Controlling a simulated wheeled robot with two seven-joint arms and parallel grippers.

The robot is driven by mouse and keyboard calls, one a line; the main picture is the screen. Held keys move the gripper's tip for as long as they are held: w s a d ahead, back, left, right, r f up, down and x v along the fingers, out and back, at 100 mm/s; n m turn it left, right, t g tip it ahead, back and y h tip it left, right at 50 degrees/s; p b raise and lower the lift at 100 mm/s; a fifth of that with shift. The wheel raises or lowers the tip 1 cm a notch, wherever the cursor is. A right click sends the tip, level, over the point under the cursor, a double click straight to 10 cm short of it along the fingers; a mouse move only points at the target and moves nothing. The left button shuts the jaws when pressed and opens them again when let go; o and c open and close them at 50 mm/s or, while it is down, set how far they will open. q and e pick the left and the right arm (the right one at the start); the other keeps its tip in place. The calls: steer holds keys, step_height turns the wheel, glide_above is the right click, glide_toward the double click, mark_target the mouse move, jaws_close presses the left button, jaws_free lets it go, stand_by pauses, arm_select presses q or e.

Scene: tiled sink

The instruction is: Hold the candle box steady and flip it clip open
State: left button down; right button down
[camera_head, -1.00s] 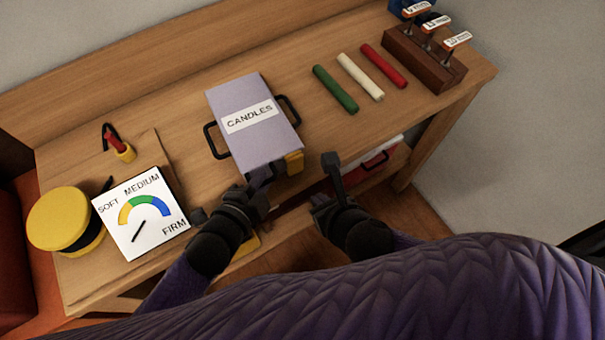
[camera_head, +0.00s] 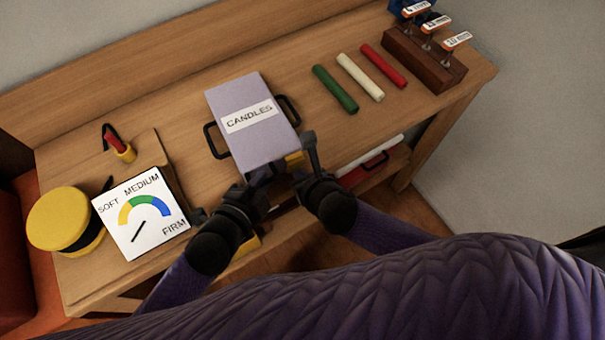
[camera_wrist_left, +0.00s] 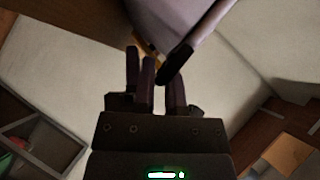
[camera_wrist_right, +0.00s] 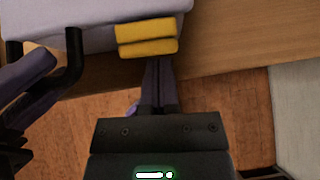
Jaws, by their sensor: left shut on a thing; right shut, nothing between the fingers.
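The candle box (camera_head: 240,98) is a lilac box labelled CANDLES, lying with its lid shut near the table's front edge. A yellow clip (camera_head: 295,160) is on its front face; in the right wrist view the clip (camera_wrist_right: 147,37) shows as two yellow bars. My left gripper (camera_head: 262,172) is at the box's front, left of the clip, shut on a black handle (camera_wrist_left: 178,62); its grip is partly hidden. My right gripper (camera_wrist_right: 159,62) is shut and empty, its fingertips just below the clip. I cannot tell if they touch it.
Green (camera_head: 335,88), white (camera_head: 360,76) and red (camera_head: 384,65) candles lie right of the box. A wooden tool block (camera_head: 425,60) stands beyond. A firmness dial (camera_head: 140,212) and a yellow round container (camera_head: 62,218) are at left. A lower shelf holds a red item (camera_head: 365,170).

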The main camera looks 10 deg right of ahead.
steer(key=shift+r, duration=0.2)
steer(key=shift+r, duration=0.7)
arm_select(q)
steer(key=shift+f, duration=0.1)
arm_select(e)
steer(key=shift+w, duration=0.1)
steer(key=s+d+r, duration=0.1)
steer(key=s+r, duration=0.1)
steer(key=s, duration=0.4)
steer(key=s+d+r, duration=0.2)
steer(key=s, duration=0.4)
steer(key=shift+s+r, duration=0.15)
